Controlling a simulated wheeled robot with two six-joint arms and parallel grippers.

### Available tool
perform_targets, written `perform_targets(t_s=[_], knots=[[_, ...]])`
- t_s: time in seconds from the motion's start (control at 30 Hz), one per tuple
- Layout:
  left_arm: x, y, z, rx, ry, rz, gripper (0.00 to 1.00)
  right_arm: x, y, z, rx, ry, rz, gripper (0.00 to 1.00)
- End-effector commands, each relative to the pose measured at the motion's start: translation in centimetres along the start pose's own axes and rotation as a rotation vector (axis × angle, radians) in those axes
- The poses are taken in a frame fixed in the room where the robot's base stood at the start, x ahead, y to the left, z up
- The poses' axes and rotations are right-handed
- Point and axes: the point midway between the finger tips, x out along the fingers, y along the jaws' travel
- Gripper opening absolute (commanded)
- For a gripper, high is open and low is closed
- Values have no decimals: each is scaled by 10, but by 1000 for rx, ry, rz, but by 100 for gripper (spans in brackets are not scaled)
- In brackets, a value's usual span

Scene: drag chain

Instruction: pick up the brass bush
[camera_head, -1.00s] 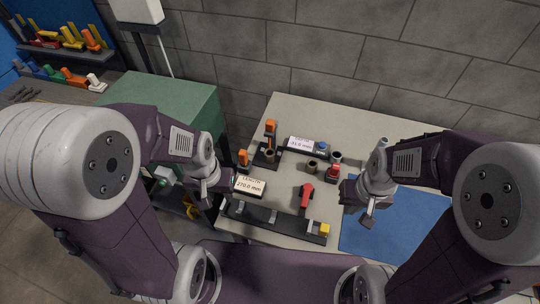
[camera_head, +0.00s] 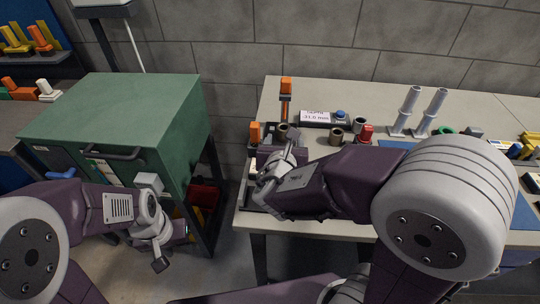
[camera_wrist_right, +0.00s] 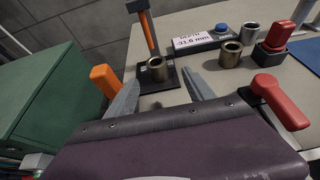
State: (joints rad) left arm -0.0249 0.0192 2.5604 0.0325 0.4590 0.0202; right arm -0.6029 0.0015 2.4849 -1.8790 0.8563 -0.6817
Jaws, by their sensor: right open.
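Two brass bushes show. In the right wrist view one brass bush (camera_wrist_right: 158,70) stands on the black base of the orange-topped gauge, just beyond and between my fingertips. In the head view that bush (camera_head: 282,131) is partly hidden near my right gripper. The other brass bush (camera_wrist_right: 231,54) stands farther right beside the readout, also in the head view (camera_head: 336,136). My right gripper (camera_wrist_right: 160,92) is open, with nothing visible between its fingers. My left gripper (camera_head: 174,252) hangs left of the table, below the green cabinet, away from both bushes; its finger gap is unclear.
The orange-topped gauge post (camera_wrist_right: 147,29) rises behind the near bush. An orange handle (camera_wrist_right: 105,80) is close to my left-hand finger. A depth readout (camera_wrist_right: 195,41), a grey sleeve (camera_wrist_right: 250,31) and a red-handled clamp (camera_wrist_right: 280,100) stand nearby. The green cabinet (camera_head: 120,110) is left.

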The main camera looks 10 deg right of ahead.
Motion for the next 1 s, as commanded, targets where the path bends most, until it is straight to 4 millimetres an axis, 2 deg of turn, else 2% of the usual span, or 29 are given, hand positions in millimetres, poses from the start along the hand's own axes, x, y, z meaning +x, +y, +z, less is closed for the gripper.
perform_targets(t_s=[0.03, 0.17, 0.4, 0.57, 0.8, 1.0], knots=[[5, 0, 0, 0, 1, 0, 36, 0, 4, -5, -3, 0, 9, 62], [2, 0, 0, 0, 2, 0, 36, 1, 4, -3, -3, 1, 10, 62], [11, 0, 1, 0, 1, 0, 36, 35, 4, -4, -2, 3, 6, 62], [11, 0, 1, 0, 1, 0, 36, 41, 4, -4, -1, 3, 8, 62], [19, 0, 2, 0, 1, 0, 36, 82, 7, -9, -1, 4, 6, 62], [20, 0, 2, 0, 1, 0, 36, 90, 8, -8, 0, 3, 9, 62]])
